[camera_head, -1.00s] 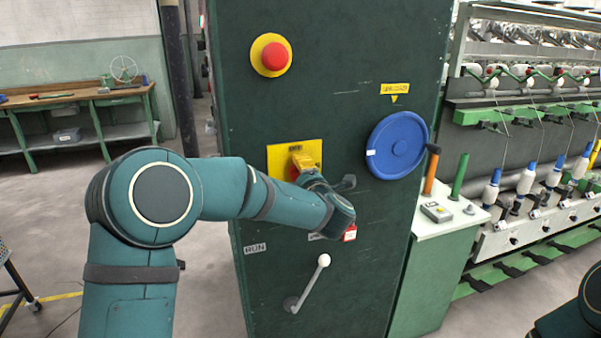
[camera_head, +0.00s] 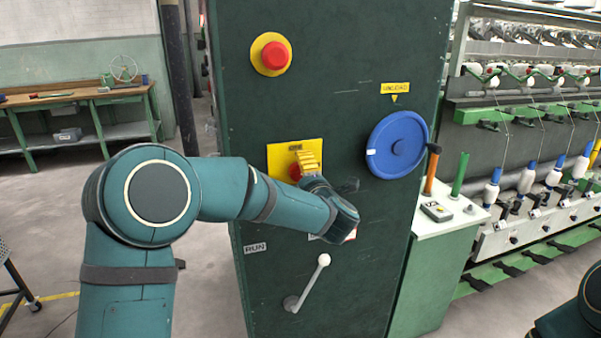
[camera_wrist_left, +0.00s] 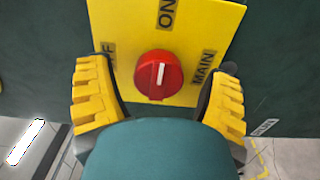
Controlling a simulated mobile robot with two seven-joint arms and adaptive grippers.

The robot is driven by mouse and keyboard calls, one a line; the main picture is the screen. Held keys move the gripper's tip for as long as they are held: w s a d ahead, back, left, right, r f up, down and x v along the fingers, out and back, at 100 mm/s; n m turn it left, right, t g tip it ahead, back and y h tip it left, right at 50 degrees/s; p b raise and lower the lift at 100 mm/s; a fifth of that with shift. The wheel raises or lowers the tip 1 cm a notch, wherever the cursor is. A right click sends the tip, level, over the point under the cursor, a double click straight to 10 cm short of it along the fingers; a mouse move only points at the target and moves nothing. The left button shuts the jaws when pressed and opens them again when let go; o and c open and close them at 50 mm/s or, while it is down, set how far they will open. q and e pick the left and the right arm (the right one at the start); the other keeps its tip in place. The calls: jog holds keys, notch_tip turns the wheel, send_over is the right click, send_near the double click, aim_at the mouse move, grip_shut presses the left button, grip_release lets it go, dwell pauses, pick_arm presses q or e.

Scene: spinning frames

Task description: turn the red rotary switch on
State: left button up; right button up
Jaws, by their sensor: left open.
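The red rotary switch (camera_wrist_left: 158,77) is a round knob with a white mark, on a yellow plate (camera_wrist_left: 205,28) on the dark green cabinet. In the left wrist view, its mark points up the picture, towards the ON label (camera_wrist_left: 166,12). An OFF label, partly hidden, is at the left and MAIN is at the right. My left gripper (camera_head: 307,161) is in front of the plate, its yellow fingers open. In the left wrist view the fingers stand on either side of the knob, with gaps. In the head view they partly hide the switch (camera_head: 295,173). My right gripper is out of view.
On the cabinet (camera_head: 300,100) are a red push button (camera_head: 274,54) above, a blue handwheel (camera_head: 398,146) at right and a white-knobbed lever (camera_head: 310,284) below. A side table (camera_head: 440,226) and the spinning frame stand at right.

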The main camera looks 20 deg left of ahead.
pick_arm(q)
jog(key=v, duration=1)
jog(key=shift+s+d, duration=0.2)
jog(key=shift+s, duration=0.05)
notch_tip(320, 180, down, 25)
jog(key=s+d+m+g+h, duration=0.2)
jog(key=m+g+h, duration=0.1)
jog(key=m+h, duration=0.9)
jog(key=s+f+m+g+h, duration=0.1)
jog(key=s+f+m+g, duration=0.4)
jog(key=s+f, duration=0.3)
jog(key=s+f+m+g+h, duration=0.1)
jog(key=s+f+m+g, duration=0.4)
jog(key=s+f, duration=0.4)
jog(key=s+d+m, duration=0.1)
jog(key=s, duration=0.5)
jog(key=shift+s, duration=0.1)
